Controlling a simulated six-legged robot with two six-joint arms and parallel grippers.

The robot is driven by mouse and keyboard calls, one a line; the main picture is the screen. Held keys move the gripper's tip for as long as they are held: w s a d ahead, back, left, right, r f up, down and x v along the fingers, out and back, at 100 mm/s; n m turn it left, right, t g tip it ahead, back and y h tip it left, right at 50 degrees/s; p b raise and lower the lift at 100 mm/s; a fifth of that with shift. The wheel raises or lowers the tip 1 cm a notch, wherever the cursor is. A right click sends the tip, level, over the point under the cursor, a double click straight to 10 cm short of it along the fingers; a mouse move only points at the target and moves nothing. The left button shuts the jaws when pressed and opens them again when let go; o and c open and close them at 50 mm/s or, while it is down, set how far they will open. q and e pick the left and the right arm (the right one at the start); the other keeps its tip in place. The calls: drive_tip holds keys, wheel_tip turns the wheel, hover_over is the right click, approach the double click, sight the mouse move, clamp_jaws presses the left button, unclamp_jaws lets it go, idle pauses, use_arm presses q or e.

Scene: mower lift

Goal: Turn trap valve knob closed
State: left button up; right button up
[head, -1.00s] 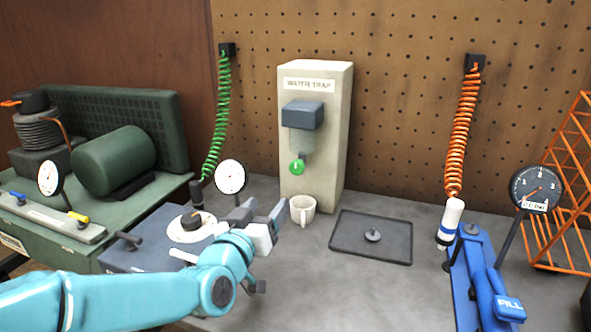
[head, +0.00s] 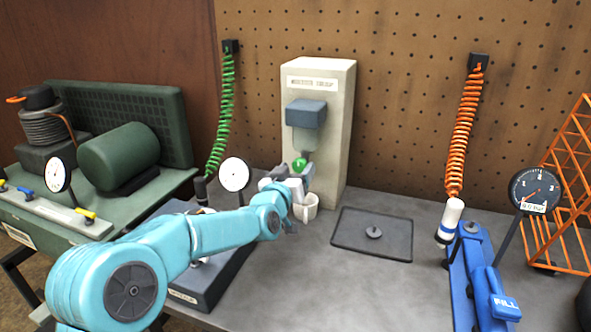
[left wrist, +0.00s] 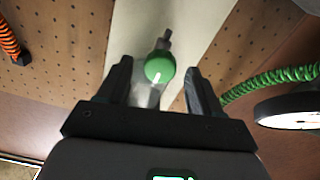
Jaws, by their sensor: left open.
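The green trap valve knob (head: 300,164) sits under the clear bowl of the moisture trap (head: 305,113), which is mounted on a beige post. A white mark shows on the knob in the left wrist view (left wrist: 160,67). My left gripper (head: 296,180) is at the knob, just in front of and below it in the head view. In the left wrist view its open fingers (left wrist: 158,82) stand on either side of the knob, with gaps visible on both sides. My right gripper is not in view.
A dark tray (head: 372,235) lies to the right. A green coiled hose (head: 222,115) hangs at left.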

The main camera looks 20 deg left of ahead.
use_arm(q)
drive_tip(key=c, duration=1)
drive_tip(key=shift+c, duration=0.2)
drive_tip(key=shift+m, duration=0.3)
drive_tip(key=m, duration=0.2)
drive_tip(key=shift+m+b, duration=0.4)
drive_tip(key=m, duration=0.4)
drive_tip(key=shift+m, duration=0.3)
drive_tip(key=m, duration=0.5)
drive_tip(key=shift+p, duration=0.4)
drive_tip(key=m, duration=0.4)
drive_tip(key=shift+m+p, duration=0.3)
drive_tip(key=shift+m, duration=0.3)
